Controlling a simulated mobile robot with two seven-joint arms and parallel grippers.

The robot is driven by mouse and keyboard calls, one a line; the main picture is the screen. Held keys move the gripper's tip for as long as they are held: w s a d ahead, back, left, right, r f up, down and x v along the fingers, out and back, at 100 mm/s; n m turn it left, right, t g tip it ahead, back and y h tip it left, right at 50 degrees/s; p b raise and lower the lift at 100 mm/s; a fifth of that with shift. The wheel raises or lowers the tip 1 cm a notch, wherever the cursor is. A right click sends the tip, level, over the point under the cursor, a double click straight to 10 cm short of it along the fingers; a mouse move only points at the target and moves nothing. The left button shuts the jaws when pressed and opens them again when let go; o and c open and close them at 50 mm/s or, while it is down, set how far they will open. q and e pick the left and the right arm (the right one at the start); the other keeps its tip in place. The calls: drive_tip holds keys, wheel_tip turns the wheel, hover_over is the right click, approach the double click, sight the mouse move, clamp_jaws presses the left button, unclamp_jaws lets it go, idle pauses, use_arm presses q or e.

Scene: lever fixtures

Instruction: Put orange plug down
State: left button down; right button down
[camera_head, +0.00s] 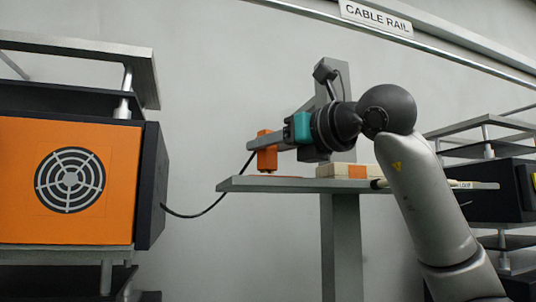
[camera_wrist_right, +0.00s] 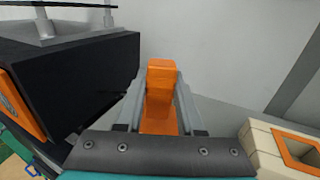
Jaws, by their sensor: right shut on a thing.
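The orange plug (camera_head: 267,160) is upright in my right gripper (camera_head: 262,143), just over the left part of the grey shelf (camera_head: 240,184). Its lower end is very close to the shelf top; I cannot tell whether it touches. In the right wrist view the plug (camera_wrist_right: 161,76) sits between the two grey fingers of the right gripper (camera_wrist_right: 161,92), which are shut on it. A flat orange patch (camera_head: 277,177) shows on the shelf under the plug. A black cable (camera_head: 200,213) hangs between the plug and the box at left. My left gripper is not in view.
A beige block with an orange square (camera_head: 343,171) stands on the shelf to the right; its orange-rimmed opening shows in the wrist view (camera_wrist_right: 286,150). A dark box with an orange vented front (camera_head: 70,225) stands at left. A cable rail (camera_head: 440,48) runs along the wall above.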

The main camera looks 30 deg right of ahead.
drive_tip(key=shift+f, duration=0.25)
drive_tip(key=shift+f, duration=0.15)
drive_tip(key=c, duration=0.5)
unclamp_jaws()
drive_tip(key=shift+r, duration=0.2)
drive_tip(key=s, duration=0.4)
drive_tip(key=s+d+b, duration=0.1)
drive_tip(key=s, duration=0.3)
drive_tip(key=s+b, duration=0.1)
drive_tip(key=s, duration=0.3)
drive_tip(key=shift+d+f, duration=0.1)
drive_tip(key=shift+d, duration=0.3)
